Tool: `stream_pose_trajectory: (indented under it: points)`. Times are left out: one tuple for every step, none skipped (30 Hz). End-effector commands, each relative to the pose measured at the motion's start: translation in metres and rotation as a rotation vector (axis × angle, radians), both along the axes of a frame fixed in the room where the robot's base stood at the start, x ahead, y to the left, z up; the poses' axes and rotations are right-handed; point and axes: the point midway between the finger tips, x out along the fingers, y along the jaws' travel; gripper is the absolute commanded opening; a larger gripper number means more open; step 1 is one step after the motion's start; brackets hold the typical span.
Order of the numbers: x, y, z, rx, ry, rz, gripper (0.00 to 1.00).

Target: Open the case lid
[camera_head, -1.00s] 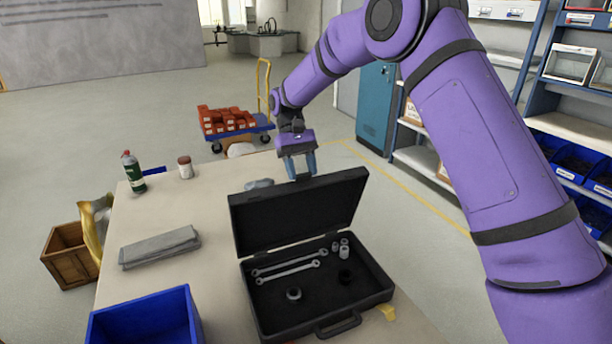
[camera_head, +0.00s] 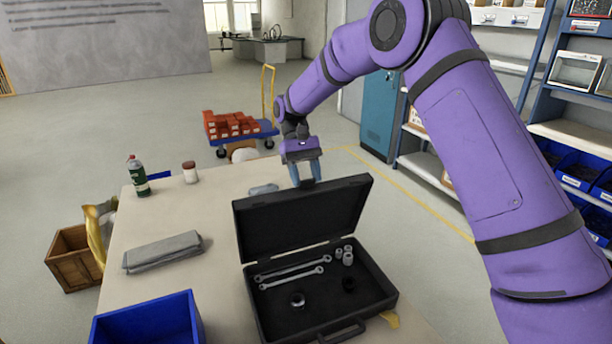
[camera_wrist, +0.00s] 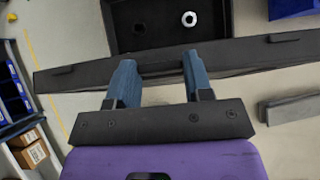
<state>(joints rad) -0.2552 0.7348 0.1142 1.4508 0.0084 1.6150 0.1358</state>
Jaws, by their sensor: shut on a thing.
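The black case (camera_head: 318,334) lies on the table with its lid (camera_head: 300,222) raised, tilted back a little past upright. Two wrenches (camera_head: 292,271), several small sockets (camera_head: 346,254) and a ring-shaped part (camera_head: 297,300) lie inside the case. My gripper (camera_head: 307,183) is at the lid's top edge, near its middle, shut on the lid. In the wrist view its blue fingers (camera_wrist: 160,68) sit on either side of a dark piece at the edge of the lid (camera_wrist: 255,52). The fingertips are partly hidden behind the lid in the head view.
On the table (camera_head: 215,270) are a grey folded cloth (camera_head: 163,252), a blue bin (camera_head: 145,322), a green bottle (camera_head: 138,176) and a small jar (camera_head: 190,172). A grey object (camera_head: 263,189) lies behind the lid. A wooden crate (camera_head: 72,262) and a cart (camera_head: 240,133) stand on the floor.

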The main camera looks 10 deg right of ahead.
Motion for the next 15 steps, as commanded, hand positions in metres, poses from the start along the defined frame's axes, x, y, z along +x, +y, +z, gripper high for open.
stream_pose_trajectory:
  points:
    - [-0.0011, -0.0009, -0.0061, -0.003, 0.007, 0.0, 0.04]
    - [-0.0011, -0.0009, -0.0061, -0.003, 0.007, 0.0, 0.04]
    - [-0.0012, -0.0009, -0.0062, -0.003, 0.007, 0.0, 0.04]
    - [-0.0012, -0.0009, -0.0062, -0.003, 0.007, 0.0, 0.04]
    - [-0.0012, -0.0009, -0.0062, -0.003, 0.007, 0.0, 0.04]
    - [-0.0012, -0.0009, -0.0062, -0.003, 0.007, 0.0, 0.04]
    - [-0.0012, -0.0009, -0.0062, -0.003, 0.007, 0.0, 0.04]
    - [-0.0013, -0.0008, -0.0062, -0.003, 0.007, 0.0, 0.04]
    - [-0.0013, -0.0008, -0.0062, -0.003, 0.007, 0.0, 0.49]
    - [-0.0013, -0.0008, -0.0062, -0.003, 0.007, 0.0, 0.56]
    - [-0.0013, -0.0008, -0.0062, -0.003, 0.007, 0.0, 0.63]
    - [-0.0012, -0.0009, -0.0062, -0.003, 0.007, 0.0, 0.72]
    - [-0.0011, -0.0008, -0.0062, -0.003, 0.007, 0.0, 0.72]
    - [-0.0013, -0.0004, -0.0062, -0.003, 0.007, 0.0, 0.72]
    - [-0.0014, 0.0001, -0.0062, -0.002, 0.007, 0.0, 0.72]
